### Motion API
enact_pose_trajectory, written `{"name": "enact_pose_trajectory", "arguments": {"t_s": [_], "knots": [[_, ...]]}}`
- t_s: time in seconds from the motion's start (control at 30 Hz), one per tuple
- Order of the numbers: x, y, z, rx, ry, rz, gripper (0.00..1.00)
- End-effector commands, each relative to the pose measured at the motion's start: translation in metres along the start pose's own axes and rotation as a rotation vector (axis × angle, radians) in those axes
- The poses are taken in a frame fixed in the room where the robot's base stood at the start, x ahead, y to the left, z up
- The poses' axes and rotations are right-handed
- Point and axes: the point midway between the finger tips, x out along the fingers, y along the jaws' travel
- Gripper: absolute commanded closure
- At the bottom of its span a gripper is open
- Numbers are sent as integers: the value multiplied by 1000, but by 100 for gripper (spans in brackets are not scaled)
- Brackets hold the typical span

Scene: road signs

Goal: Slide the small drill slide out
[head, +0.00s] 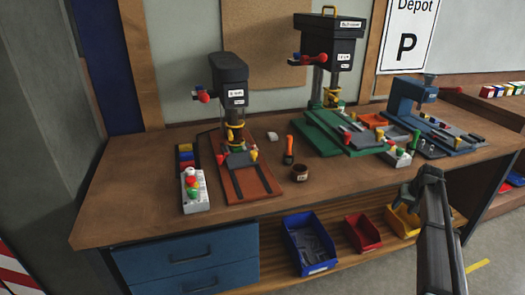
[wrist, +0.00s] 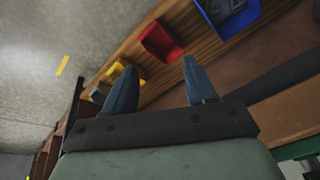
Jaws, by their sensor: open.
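The small drill press (head: 232,85) stands at the left of the bench, with a black head and a red handle knob. In the head view my arm is at the lower right, in front of the bench and well away from the small drill; the fingertips are not clear there.
A control box with coloured buttons (head: 195,190) stands left of the small drill. An orange-handled tool (head: 289,150) and a brown cup (head: 300,173) stand to its right. Blue (head: 310,243), red (head: 363,232) and yellow (head: 402,222) bins sit on the shelf below. A blue machine (head: 415,100) stands far right.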

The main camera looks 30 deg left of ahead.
Motion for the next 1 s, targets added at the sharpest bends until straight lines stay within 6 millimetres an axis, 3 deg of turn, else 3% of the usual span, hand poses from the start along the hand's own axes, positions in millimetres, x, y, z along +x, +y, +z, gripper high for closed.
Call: {"name": "enact_pose_trajectory", "arguments": {"t_s": [0.03, 0.3, 0.57, 0.7, 0.83, 1.0], "knots": [[-20, -2, -24, -9, 27, -2, 44], [-128, -19, -110, -58, 148, -10, 44], [-213, -38, -161, -100, 233, -17, 44], [-251, -67, -182, -159, 261, -29, 44], [-261, -121, -187, -271, 250, -57, 44], [-250, -194, -179, -428, 209, -96, 44]]}}
